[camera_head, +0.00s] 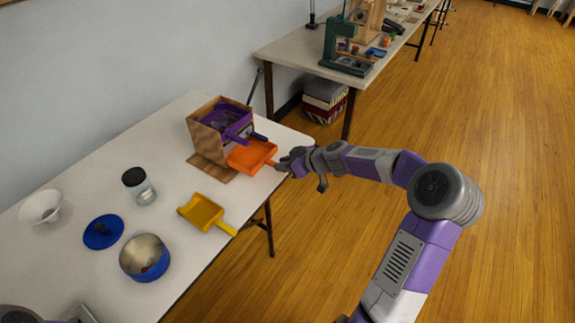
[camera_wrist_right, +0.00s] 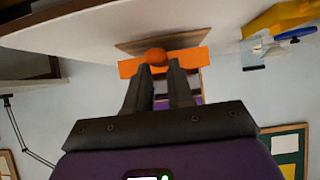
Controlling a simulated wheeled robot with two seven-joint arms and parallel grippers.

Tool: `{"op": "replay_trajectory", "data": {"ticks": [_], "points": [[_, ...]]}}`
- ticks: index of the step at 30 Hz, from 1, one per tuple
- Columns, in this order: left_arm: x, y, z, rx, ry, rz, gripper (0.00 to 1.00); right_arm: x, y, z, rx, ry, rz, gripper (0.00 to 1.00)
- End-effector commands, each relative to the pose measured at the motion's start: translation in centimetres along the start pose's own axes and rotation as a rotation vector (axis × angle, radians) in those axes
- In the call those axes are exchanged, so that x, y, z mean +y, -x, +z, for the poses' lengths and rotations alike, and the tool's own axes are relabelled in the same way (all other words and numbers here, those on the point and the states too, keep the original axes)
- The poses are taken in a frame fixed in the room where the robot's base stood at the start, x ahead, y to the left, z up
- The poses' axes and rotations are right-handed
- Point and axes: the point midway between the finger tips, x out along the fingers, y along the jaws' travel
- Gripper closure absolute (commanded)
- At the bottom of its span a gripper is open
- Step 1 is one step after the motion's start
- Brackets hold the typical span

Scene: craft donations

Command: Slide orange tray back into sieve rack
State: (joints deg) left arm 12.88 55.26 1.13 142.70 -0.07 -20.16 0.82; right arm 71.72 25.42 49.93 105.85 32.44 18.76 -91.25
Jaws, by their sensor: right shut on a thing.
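The sieve rack (camera_head: 216,126) is a brown wooden box near the far right end of the near table. A purple tray (camera_head: 226,119) sits in its upper part. The orange tray (camera_head: 252,155) is at the rack's lower front, mostly outside it; how far its back end is inside I cannot tell. My right gripper (camera_head: 285,161) is shut on the orange tray's handle, and the handle's round end shows between the fingertips (camera_wrist_right: 155,62) in the right wrist view.
A yellow tray (camera_head: 203,212) lies on the table (camera_head: 165,250) in front of the rack. A jar (camera_head: 139,186), a blue lid (camera_head: 103,231), a blue pot (camera_head: 146,258) and a white bowl (camera_head: 41,206) stand further left. A second table (camera_head: 300,50) is behind.

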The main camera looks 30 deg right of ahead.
Motion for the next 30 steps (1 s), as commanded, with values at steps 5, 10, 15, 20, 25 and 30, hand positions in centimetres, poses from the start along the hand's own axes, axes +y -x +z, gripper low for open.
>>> {"op": "replay_trajectory", "data": {"ticks": [5, 10, 15, 20, 25, 30], "points": [[0.0, 0.0, 0.0, 0.0, 0.0, 0.0, 0.58, 0.0, -0.7, -0.6, 0.001, 0.001, 0.0, 1.0], [0.0, 0.0, 0.0, 0.0, 0.0, 0.0, 0.58, 0.0, -1.3, -1.0, 0.001, 0.002, 0.0, 1.0], [0.0, 0.0, 0.0, 0.0, 0.0, 0.0, 0.58, 0.0, -1.7, -1.2, 0.001, 0.001, 0.001, 1.0], [0.0, 0.0, 0.0, 0.0, 0.0, 0.0, 0.58, 0.0, -1.7, -1.3, 0.001, 0.001, 0.001, 1.0], [0.0, 0.0, 0.0, 0.0, 0.0, 0.0, 0.58, 0.0, -1.7, -1.3, 0.001, 0.001, 0.001, 1.0], [0.0, 0.0, 0.0, 0.0, 0.0, 0.0, 0.58, 0.0, -2.2, -1.6, 0.0, 0.001, 0.0, 1.0]]}}
